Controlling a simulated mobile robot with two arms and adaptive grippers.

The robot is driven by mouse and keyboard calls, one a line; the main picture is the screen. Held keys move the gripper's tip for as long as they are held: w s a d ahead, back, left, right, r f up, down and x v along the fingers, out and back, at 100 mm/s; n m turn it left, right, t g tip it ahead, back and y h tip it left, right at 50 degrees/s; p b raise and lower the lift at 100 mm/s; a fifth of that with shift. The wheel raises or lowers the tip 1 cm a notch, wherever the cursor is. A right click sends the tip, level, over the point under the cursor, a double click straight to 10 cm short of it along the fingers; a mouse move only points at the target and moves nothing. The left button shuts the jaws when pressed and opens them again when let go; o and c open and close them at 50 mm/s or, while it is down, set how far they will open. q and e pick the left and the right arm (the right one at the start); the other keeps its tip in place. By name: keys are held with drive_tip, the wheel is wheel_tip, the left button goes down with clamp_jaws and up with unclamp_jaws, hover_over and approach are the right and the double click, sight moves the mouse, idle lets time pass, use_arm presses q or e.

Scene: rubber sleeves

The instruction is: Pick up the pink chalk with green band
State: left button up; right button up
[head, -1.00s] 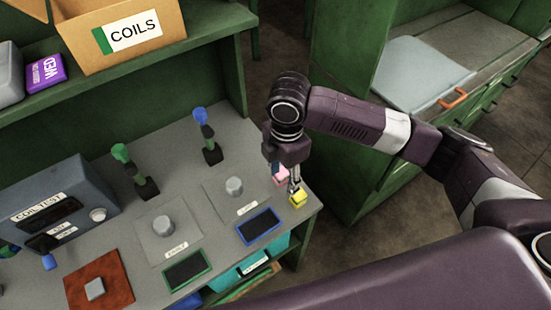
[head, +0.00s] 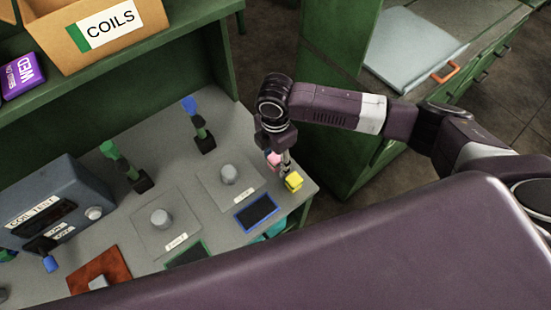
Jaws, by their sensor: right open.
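My right gripper (head: 283,172) is open and points down over the right end of the grey workbench (head: 238,150), near its front corner. A pink piece (head: 273,160) and a yellow block-like piece (head: 293,181) show at its fingertips. I cannot tell whether these are finger coverings or separate things. I cannot make out a pink chalk with a green band. The space between the fingers is small and partly hidden by the gripper body. My left gripper is not in view.
A blue-framed dark panel (head: 257,213) is just left of the gripper. Green (head: 125,166) and blue (head: 199,125) upright pieces stand behind. The COILS box (head: 94,33) is on the shelf.

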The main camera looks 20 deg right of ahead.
sight(275, 158)
drive_tip(key=shift+c, duration=0.2)
clamp_jaws()
drive_tip(key=shift+r, duration=0.1)
